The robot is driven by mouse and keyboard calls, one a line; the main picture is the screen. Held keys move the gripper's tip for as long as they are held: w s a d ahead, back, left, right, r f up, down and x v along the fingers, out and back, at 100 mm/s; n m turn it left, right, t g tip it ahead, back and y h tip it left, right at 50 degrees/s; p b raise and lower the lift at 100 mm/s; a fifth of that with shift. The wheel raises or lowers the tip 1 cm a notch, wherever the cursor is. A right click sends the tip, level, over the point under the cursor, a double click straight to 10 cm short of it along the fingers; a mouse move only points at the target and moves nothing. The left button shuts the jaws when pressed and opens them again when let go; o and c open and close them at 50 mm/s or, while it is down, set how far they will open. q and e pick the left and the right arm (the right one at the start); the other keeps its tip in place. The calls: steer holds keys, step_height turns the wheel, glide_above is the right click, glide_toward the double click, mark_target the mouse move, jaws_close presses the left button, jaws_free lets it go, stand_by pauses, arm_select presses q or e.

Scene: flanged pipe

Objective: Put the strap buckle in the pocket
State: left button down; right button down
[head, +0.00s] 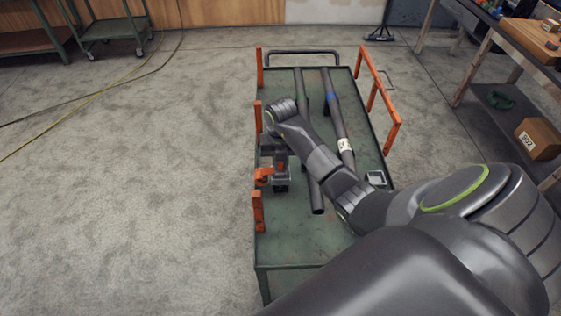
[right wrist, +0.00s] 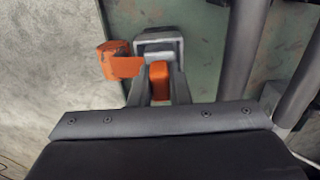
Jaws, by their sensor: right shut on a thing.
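My right gripper (head: 281,173) is over the left edge of the green cart, shut on the strap buckle. The orange buckle (right wrist: 160,83) shows between the two grey fingers in the right wrist view, and as a small red patch (head: 281,166) in the head view. A grey square pocket (right wrist: 158,40) lies just beyond the fingertips, and its edge shows below the gripper in the head view (head: 281,188). I cannot tell whether the buckle's hidden lower end touches or enters the pocket. My left gripper is not in view.
Two dark pipes (head: 336,110) lie lengthwise on the green cart (head: 300,246). An orange bracket (right wrist: 120,62) stands beside the pocket. Orange posts (head: 258,210) line the left edge, an orange rail (head: 382,95) the right. A second square holder (head: 376,178) sits at the right edge.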

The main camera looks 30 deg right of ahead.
steer(key=shift+f, duration=0.3)
steer(key=c, duration=1.3)
jaws_free()
steer(key=shift+r, duration=0.1)
step_height(320, 180, up, 5)
steer(key=shift+w+r+b, duration=0.1)
steer(key=shift+b, duration=0.45)
step_height(320, 180, up, 12)
steer(key=p, duration=1.1)
